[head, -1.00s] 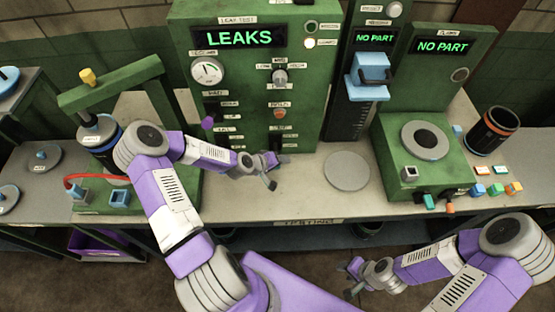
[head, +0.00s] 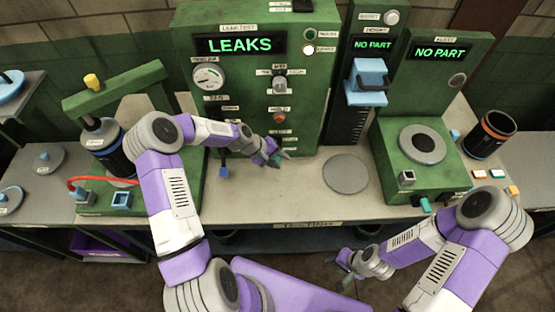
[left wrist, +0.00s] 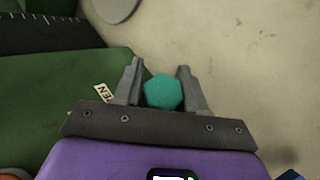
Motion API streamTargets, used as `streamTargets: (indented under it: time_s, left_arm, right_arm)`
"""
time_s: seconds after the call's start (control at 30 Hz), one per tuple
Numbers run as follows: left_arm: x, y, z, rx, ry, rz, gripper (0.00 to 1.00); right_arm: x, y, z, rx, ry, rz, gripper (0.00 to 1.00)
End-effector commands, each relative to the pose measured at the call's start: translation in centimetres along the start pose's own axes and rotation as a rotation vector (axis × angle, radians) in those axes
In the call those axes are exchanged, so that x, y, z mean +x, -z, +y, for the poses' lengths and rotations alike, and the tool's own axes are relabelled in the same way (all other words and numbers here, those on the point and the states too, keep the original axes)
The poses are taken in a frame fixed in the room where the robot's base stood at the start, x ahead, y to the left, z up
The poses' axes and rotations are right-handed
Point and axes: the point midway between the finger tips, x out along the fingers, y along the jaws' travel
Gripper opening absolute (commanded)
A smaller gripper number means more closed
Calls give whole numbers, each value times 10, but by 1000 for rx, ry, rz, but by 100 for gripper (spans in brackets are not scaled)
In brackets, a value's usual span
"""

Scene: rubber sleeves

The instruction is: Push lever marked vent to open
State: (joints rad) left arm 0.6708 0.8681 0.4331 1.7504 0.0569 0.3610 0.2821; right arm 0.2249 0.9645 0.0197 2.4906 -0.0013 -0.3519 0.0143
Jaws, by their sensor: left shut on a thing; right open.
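The green leak test panel (head: 248,90) shows LEAKS in lit letters, with a gauge and several controls below. My left gripper (head: 274,160) is at the panel's lower right front, shut around a teal knob (left wrist: 163,92). In the left wrist view the knob sits between both fingers (left wrist: 162,85). A label reading "EN" (left wrist: 104,93) shows beside them, the rest of it hidden, so I cannot read the lever's full name. A blue-ended lever (head: 224,171) hangs at the panel's lower left. My right gripper (head: 346,262) is open and empty in front of the bench.
A grey round disc (head: 346,174) lies on the bench right of my left gripper. A green station with a round plate (head: 421,144) and a dark cylinder (head: 489,134) stand further right. A green press frame (head: 115,88) stands left.

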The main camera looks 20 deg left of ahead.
Motion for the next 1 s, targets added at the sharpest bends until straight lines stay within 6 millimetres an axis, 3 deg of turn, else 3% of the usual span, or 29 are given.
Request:
streamTargets:
  time_s: [0.27,0.3,0.67,0.93,1.0]
  left_arm:
    - [-1,0,2,-8,-3,1,0]
    - [-1,1,2,-8,-3,2,46]
    - [-5,0,4,-3,-2,3,46]
    - [-41,-7,35,3,-8,9,46]
    - [-52,-9,45,3,-11,10,56]
  right_arm:
    - [0,0,0,0,0,0,43]
    - [0,0,0,0,0,0,43]
    - [1,0,0,0,0,0,43]
    - [6,0,2,0,0,0,43]
    - [7,0,2,0,0,0,43]
